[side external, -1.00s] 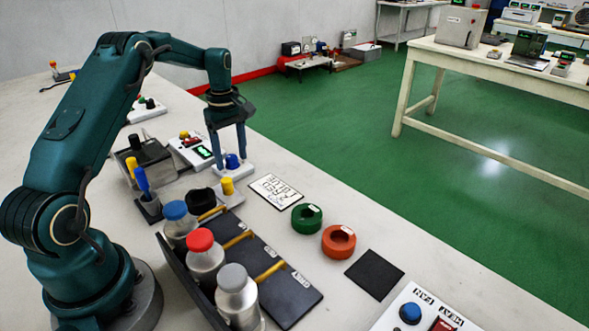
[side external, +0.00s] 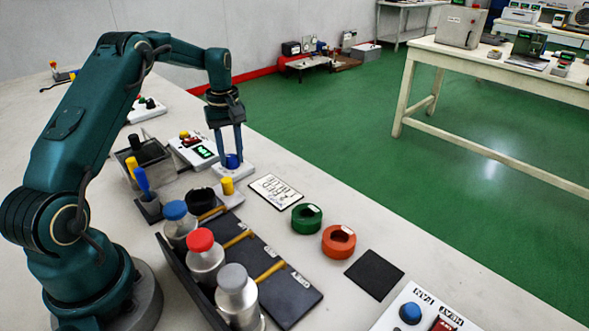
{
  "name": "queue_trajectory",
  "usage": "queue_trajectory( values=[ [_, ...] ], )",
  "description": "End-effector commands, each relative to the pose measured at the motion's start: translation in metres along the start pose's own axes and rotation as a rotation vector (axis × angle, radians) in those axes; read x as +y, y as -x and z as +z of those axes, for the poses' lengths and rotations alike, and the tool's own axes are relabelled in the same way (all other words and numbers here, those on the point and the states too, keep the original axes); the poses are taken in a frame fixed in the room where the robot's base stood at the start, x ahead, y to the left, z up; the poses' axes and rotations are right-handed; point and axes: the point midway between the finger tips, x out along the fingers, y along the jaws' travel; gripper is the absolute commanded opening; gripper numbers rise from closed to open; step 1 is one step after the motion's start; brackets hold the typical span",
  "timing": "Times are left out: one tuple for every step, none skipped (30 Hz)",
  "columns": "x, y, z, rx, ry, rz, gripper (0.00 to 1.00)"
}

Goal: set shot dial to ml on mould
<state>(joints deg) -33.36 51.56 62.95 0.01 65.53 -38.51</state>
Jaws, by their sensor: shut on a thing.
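My gripper (side external: 232,158) points straight down over a white box at the middle left of the table. Its fingers are shut on a blue dial (side external: 232,161) on top of that white dial box (side external: 236,173). The fingers partly hide the dial, and I cannot read its setting. A white box with a green lit display (side external: 205,152) stands just left of the dial. A green ring mould (side external: 307,217) and an orange ring mould (side external: 338,241) lie apart on the table to the right. A white card with handwriting (side external: 275,188) lies between the dial box and the green mould; its text is illegible.
A dark rack (side external: 290,303) holds bottles with blue (side external: 174,209), red (side external: 199,239) and grey (side external: 232,276) caps. A yellow knob (side external: 227,185) stands close in front of the dial box. A black mat (side external: 374,275) and a button panel (side external: 425,315) are at right.

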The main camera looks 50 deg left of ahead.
Motion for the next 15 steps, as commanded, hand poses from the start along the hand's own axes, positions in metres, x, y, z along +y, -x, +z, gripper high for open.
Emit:
queue_trajectory(
  values=[
    [-0.0005, 0.0009, -0.0001, 0.000, -0.039, -0.001, 0.00],
    [-0.0006, 0.0009, -0.0001, 0.000, -0.064, -0.001, 0.00],
    [-0.0006, 0.0010, -0.0001, 0.000, -0.096, -0.001, 0.00],
    [-0.0006, 0.0010, -0.0001, 0.000, -0.119, -0.001, 0.00],
    [-0.0006, 0.0010, -0.0001, 0.000, -0.142, -0.001, 0.00],
    [-0.0006, 0.0010, -0.0001, 0.000, -0.172, 0.000, 0.00],
    [-0.0007, 0.0011, -0.0002, 0.000, -0.194, 0.000, 0.00],
    [-0.0007, 0.0011, -0.0002, 0.000, -0.215, 0.000, 0.00],
    [-0.0007, 0.0011, -0.0002, 0.000, -0.241, 0.000, 0.00],
    [-0.0007, 0.0011, -0.0002, 0.000, -0.259, 0.000, 0.00],
    [-0.0007, 0.0012, -0.0002, 0.000, -0.277, 0.000, 0.00],
    [-0.0007, 0.0012, -0.0002, 0.000, -0.299, 0.000, 0.00],
    [-0.0007, 0.0012, -0.0002, 0.000, -0.314, 0.000, 0.00],
    [-0.0008, 0.0012, -0.0002, 0.000, -0.328, 0.000, 0.00],
    [-0.0008, 0.0013, -0.0003, 0.000, -0.345, 0.000, 0.00]
  ],
)
